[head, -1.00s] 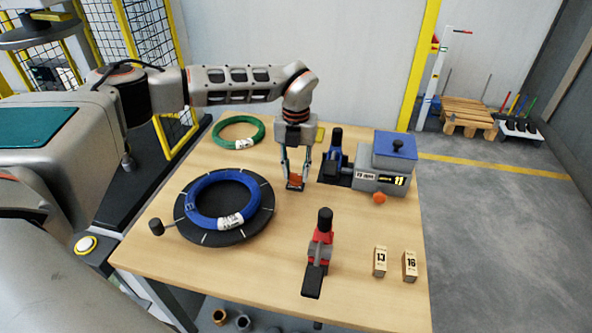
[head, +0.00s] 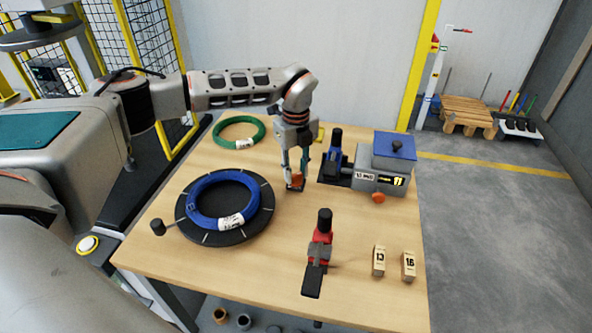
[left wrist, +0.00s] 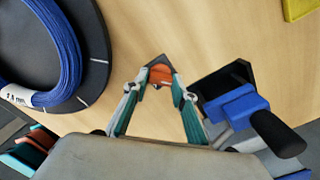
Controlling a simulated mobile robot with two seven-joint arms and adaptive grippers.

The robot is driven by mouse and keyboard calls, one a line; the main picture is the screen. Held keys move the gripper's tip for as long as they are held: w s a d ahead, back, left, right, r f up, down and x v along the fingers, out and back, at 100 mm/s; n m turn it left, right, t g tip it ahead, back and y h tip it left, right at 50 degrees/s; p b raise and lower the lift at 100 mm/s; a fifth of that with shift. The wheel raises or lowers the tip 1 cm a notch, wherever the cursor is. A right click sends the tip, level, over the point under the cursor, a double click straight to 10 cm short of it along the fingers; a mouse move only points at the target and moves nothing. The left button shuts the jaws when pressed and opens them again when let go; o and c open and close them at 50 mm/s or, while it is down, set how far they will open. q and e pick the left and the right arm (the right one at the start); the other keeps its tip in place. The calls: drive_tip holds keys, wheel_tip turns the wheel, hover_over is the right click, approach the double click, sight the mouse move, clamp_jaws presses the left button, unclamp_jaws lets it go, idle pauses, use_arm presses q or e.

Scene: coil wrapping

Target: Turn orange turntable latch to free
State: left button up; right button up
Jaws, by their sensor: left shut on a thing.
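The orange latch (head: 297,180) stands on the wooden table, right of the black turntable (head: 178,216) that carries a blue coil (head: 194,215). My left gripper (head: 295,184) points down at the latch, its fingers closed on it. In the left wrist view the orange piece (left wrist: 161,74) sits between the two fingertips (left wrist: 160,82), with a dark part around it. The fingers hide some of the latch, and its exact angle is hard to tell. My right gripper is not in view.
A blue clamp (head: 336,160) and a grey box with a blue lid (head: 393,146) stand close right of the gripper. A red clamp (head: 319,245) stands in front, with two wooden blocks (head: 379,261) to its right. A green coil (head: 262,125) lies behind.

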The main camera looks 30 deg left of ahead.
sight(296, 174)
use_arm(q)
drive_tip(key=n, duration=0.4)
drive_tip(key=shift+n, duration=0.3)
drive_tip(key=n, duration=0.4)
drive_tip(key=shift+n, duration=0.4)
drive_tip(key=o, duration=1.1)
drive_tip(key=shift+r, duration=0.1)
wheel_tip(296, 174, up, 12)
